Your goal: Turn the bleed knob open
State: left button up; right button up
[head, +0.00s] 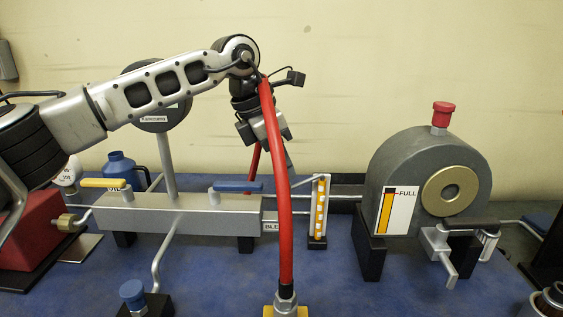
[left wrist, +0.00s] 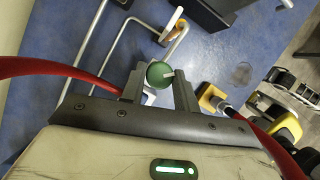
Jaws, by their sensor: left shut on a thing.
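The bleed knob (left wrist: 158,73) is a round green knob with a pale pointer mark toward its right side in the left wrist view. My left gripper (left wrist: 160,84) has one finger on each side of it and is shut on it. In the head view my left gripper (head: 288,160) reaches down behind the red hose, above the grey manifold's right end. The knob is hidden there. A partly covered label (head: 270,227) starting "BLE" is on the manifold's right end. My right gripper is not in view.
A thick red hose (head: 279,190) arches in front of my left gripper. The grey manifold (head: 180,217) has a yellow lever (head: 103,183) and a blue lever (head: 238,186). A yellow-striped gauge (head: 320,210) and a grey housing (head: 405,165) with a red cap (head: 443,114) stand right.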

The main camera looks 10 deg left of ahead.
pick_arm(q)
jog(key=shift+f+n+t+b, duration=0.15)
jog(key=shift+n+t+b, duration=0.15)
jog(key=shift+n+b, duration=0.35)
jog(key=n+y+b, duration=0.1)
jog(key=n, duration=0.1)
jog(key=n+t+b, duration=0.1)
jog(key=n+b, duration=0.1)
jog(key=n, duration=0.1)
jog(key=shift+s+d+n+y+b, duration=0.15)
jog(key=shift+n+y+b, duration=0.15)
jog(key=shift+y, duration=0.1)
jog(key=n+y+b, duration=0.1)
jog(key=n, duration=0.2)
jog(key=shift+d+t+b, duration=0.1)
jog(key=shift+t+b, duration=0.2)
jog(key=shift+t, duration=0.1)
jog(key=shift+r+n+y+b, duration=0.25)
jog(key=shift+n+y, duration=0.25)
jog(key=shift+n, duration=0.75)
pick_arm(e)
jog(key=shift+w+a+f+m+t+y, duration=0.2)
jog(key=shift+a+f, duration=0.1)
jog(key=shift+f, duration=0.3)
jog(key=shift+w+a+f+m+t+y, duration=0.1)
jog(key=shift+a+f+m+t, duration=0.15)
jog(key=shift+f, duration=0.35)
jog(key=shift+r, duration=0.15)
